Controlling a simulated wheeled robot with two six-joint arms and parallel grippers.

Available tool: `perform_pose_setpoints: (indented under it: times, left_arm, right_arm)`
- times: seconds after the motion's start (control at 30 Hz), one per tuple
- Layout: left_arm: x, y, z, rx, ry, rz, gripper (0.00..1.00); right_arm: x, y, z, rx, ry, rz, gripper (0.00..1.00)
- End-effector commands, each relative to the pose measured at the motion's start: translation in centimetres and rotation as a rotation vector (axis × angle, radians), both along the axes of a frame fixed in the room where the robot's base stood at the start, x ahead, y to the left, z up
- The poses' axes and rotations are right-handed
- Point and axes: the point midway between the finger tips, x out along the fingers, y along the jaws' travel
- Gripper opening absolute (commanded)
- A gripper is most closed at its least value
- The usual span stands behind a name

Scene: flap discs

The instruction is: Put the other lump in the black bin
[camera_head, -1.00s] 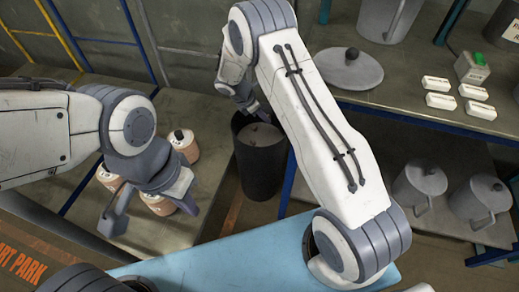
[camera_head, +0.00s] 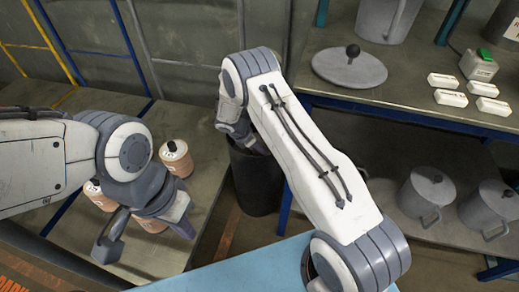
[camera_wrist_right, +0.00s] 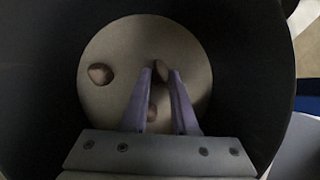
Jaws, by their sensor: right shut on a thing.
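The black bin (camera_head: 256,185) stands on the floor between the benches; its dark inner wall (camera_wrist_right: 250,65) and pale round bottom fill the right wrist view. My right gripper (camera_wrist_right: 161,72) points down into the bin, its fingertips close together on a small brown lump (camera_wrist_right: 162,70). A second brown lump (camera_wrist_right: 100,74) lies on the bin's bottom to the left. A third brownish piece (camera_wrist_right: 152,113) shows lower down between the fingers, partly hidden. In the head view my right fingertips are hidden by the arm and bin. My left gripper (camera_head: 146,236) is open and empty.
Several copper-coloured canisters (camera_head: 176,158) stand on the low left bench, partly behind my left arm. Lidded grey pots (camera_head: 428,190) stand on the lower right shelf. Above are a grey lid (camera_head: 349,67) and small white blocks (camera_head: 447,80). A blue surface (camera_head: 235,268) lies in front.

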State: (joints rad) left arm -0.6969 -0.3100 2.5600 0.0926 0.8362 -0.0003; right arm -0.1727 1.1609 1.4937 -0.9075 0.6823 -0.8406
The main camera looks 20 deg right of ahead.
Motion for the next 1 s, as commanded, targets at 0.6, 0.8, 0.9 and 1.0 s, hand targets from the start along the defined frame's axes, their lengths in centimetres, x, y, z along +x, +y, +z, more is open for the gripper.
perform_pose_setpoints:
  times: [0.6, 0.8, 0.9, 1.0]
  left_arm:
    - [0.0, 0.0, 0.0, 0.0, 0.0, 0.0, 0.0]
    - [0.0, 0.0, 0.5, 0.0, 0.0, 0.0, 0.0]
    - [0.0, 0.0, 1.2, 0.0, 0.0, 0.0, 0.0]
    - [0.0, 0.0, 2.0, 0.0, 0.0, 0.0, 0.0]
  right_arm:
    - [0.1, 0.0, 0.0, 0.0, -0.001, 0.0, 0.58]
    - [0.0, 0.5, 1.1, 0.002, -0.003, 0.001, 0.58]
    - [-0.1, 1.3, 2.8, 0.001, -0.003, 0.002, 0.58]
    - [-0.4, 2.4, 4.7, 0.002, -0.004, 0.002, 0.58]
